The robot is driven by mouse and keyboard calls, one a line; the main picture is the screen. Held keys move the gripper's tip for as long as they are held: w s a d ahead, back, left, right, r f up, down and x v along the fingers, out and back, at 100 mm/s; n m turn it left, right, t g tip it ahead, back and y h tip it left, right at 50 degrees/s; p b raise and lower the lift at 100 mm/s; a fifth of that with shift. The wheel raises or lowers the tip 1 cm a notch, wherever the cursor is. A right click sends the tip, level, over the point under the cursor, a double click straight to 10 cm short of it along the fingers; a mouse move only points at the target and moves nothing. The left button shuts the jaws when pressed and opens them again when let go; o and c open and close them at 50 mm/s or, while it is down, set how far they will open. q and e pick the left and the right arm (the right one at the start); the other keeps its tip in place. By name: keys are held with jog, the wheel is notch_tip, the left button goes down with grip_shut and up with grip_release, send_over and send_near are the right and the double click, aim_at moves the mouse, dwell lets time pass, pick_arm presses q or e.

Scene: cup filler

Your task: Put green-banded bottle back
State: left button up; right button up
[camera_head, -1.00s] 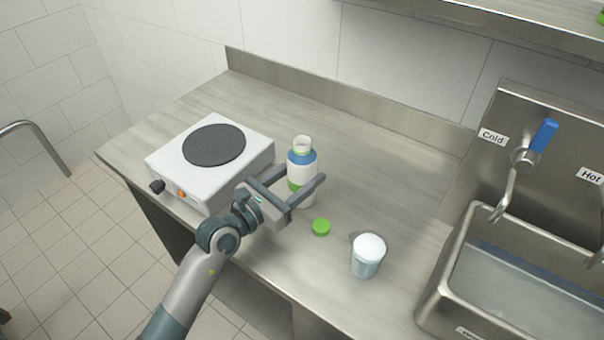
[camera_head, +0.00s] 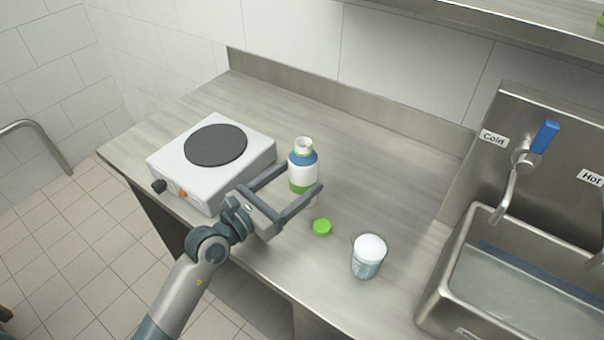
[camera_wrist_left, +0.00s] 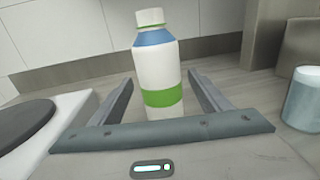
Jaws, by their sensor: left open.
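The green-banded bottle (camera_head: 303,171) stands upright on the counter, white with a blue shoulder and an uncapped-looking white neck. It also shows in the left wrist view (camera_wrist_left: 156,72), centred beyond the palm. My left gripper (camera_head: 303,179) is open. Its fingers point toward the bottle, one to each side in the wrist view, with gaps between them and the bottle. A green cap (camera_head: 321,227) lies on the counter in front of the bottle. My right gripper is not in view.
A white hot plate (camera_head: 212,165) stands to the left of the bottle. A glass with white contents (camera_head: 368,256) stands to the right, near the front edge. A sink (camera_head: 520,275) is at the far right. The counter behind the bottle is clear.

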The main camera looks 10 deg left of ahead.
aim_at(293, 183)
pick_arm(q)
jog(key=v, duration=0.8)
jog(key=shift+s, duration=0.1)
jog(key=shift+s+a+b, duration=0.3)
jog(key=shift+s+a, duration=0.05)
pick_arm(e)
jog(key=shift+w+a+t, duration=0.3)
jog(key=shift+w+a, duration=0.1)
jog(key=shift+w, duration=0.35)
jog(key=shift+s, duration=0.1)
